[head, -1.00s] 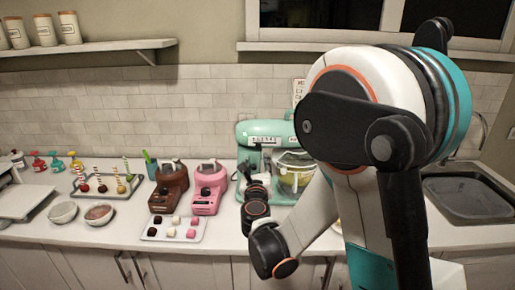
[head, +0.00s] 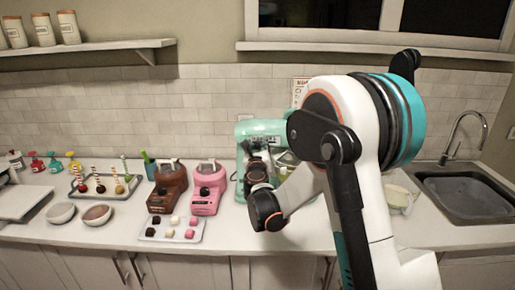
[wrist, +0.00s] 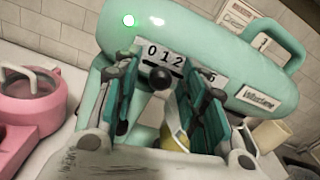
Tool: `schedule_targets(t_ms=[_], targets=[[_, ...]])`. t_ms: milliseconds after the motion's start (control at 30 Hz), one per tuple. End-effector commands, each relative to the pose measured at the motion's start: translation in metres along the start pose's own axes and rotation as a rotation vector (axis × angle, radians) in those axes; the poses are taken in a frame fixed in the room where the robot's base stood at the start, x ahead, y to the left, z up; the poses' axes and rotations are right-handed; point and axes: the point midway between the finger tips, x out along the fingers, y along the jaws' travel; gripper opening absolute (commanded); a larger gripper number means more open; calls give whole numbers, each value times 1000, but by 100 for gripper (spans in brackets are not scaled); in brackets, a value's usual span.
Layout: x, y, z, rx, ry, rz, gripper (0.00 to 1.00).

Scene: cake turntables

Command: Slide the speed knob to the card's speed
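The mint-green stand mixer (head: 262,128) stands on the counter, and its head fills much of the wrist view (wrist: 205,38). A white scale plate (wrist: 155,50) reads 0, 1, 2 and, past my right finger, 6; the numbers between are hidden. The round black speed knob (wrist: 160,77) sits below the 1 and 2. My gripper (wrist: 158,88) is open, with a teal-padded finger on either side of the knob in the picture; I cannot tell if either touches it.
A green light (wrist: 128,20) glows on the mixer head. A pink machine (head: 208,188) and a brown one (head: 168,190) stand left of the mixer, behind a tray of sweets (head: 153,235). The sink (head: 465,195) is at the right.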

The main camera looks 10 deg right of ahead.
Motion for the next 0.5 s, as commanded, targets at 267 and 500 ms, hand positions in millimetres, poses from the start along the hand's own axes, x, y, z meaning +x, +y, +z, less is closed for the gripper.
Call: schedule_targets(t_ms=[267, 500], targets=[[0, 0, 0, 0, 0, 0, 0], [0, -5, -1, 0, 0, -2, 0]])
